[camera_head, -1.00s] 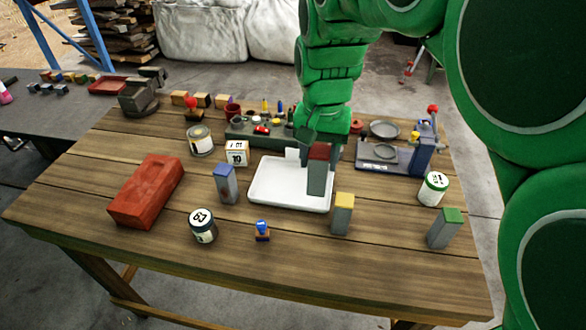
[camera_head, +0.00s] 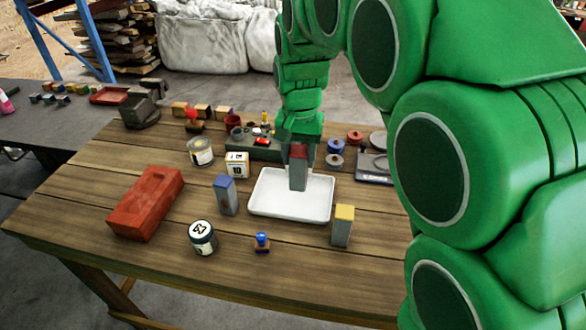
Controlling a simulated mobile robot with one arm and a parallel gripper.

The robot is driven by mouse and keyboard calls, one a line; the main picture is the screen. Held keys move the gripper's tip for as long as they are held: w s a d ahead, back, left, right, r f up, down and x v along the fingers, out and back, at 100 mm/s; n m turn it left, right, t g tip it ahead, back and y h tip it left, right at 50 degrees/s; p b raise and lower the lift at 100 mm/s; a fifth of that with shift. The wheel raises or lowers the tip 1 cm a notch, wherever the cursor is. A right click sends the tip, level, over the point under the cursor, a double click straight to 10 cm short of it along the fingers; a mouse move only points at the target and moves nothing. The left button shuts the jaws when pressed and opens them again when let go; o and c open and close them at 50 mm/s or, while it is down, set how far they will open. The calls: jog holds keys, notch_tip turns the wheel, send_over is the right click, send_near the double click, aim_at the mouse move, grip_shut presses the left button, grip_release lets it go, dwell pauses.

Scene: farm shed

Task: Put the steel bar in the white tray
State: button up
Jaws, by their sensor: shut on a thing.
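The white tray (camera_head: 310,209) lies on the wooden table, in the middle. My gripper (camera_head: 299,148) points down above the back part of the tray, shut on a grey steel bar with a red top (camera_head: 298,176). The bar is upright, its lower end over the tray floor; I cannot tell whether it touches. Two similar grey bars stand outside the tray: one with a blue top (camera_head: 226,195) to the left, one with a yellow top (camera_head: 342,226) to the front right.
My arm hides the table's right side.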

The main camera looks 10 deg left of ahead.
jog(key=w+a+f, duration=0.2)
jog(key=w+f, duration=0.2)
jog(key=f, duration=0.5)
jog(key=shift+w, duration=0.4)
jog(key=shift+a+f, duration=0.1)
jog(key=shift+f, duration=0.05)
jog(key=o, duration=1.3)
jog(key=shift+c, duration=0.2)
notch_tip(320, 180, up, 12)
